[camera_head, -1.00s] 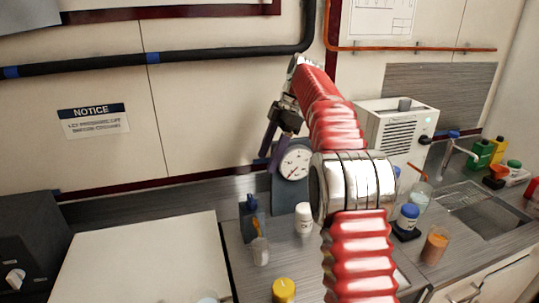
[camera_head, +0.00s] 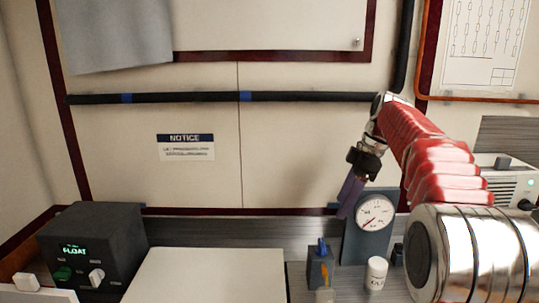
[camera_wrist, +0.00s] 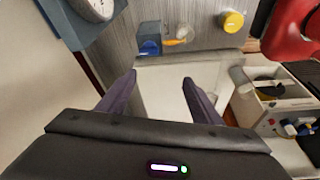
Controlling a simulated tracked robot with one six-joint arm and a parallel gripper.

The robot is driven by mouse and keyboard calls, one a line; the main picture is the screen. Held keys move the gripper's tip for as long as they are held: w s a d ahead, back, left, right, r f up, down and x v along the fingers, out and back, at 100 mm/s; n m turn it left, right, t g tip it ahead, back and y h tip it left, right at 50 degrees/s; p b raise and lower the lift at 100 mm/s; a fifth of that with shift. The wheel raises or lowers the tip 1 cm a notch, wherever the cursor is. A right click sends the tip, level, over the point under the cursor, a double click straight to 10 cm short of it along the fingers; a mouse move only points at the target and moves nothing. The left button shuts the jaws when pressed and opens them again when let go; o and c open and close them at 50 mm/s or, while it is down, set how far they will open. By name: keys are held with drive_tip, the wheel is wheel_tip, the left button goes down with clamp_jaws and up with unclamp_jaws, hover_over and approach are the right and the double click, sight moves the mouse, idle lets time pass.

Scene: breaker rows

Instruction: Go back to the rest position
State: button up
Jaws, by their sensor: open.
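My gripper (camera_head: 350,195) is at the end of my red arm, right of centre in the head view, with its purple fingers pointing down in front of the back wall. In the wrist view my gripper (camera_wrist: 160,90) shows two purple fingers spread apart, with nothing between them. A white panel top (camera_wrist: 165,68) lies beyond the fingers. My gripper hangs close beside the dial gauge (camera_head: 374,214) in the head view and touches nothing that I can see.
A black box with a lit display (camera_head: 90,250) stands at the left. A white machine (camera_head: 510,180) stands at the right.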

drive_tip(key=s+a+r+m+t+h, duration=0.1)
drive_tip(key=s+a+r+m, duration=0.15)
drive_tip(key=s+m, duration=0.45)
drive_tip(key=s+a+f+m+t+h, duration=0.1)
drive_tip(key=s+f+m, duration=0.3)
drive_tip(key=s, duration=0.9)
drive_tip(key=s+a+f+m+t+h, duration=0.1)
drive_tip(key=s+f+m, duration=0.3)
drive_tip(key=s+f, duration=0.5)
drive_tip(key=s+t, duration=0.1)
drive_tip(key=s, duration=0.3)
drive_tip(key=shift+f+t+h, duration=0.15)
drive_tip(key=shift+t+h, duration=0.25)
drive_tip(key=shift+c, duration=0.4)
idle(1.0)
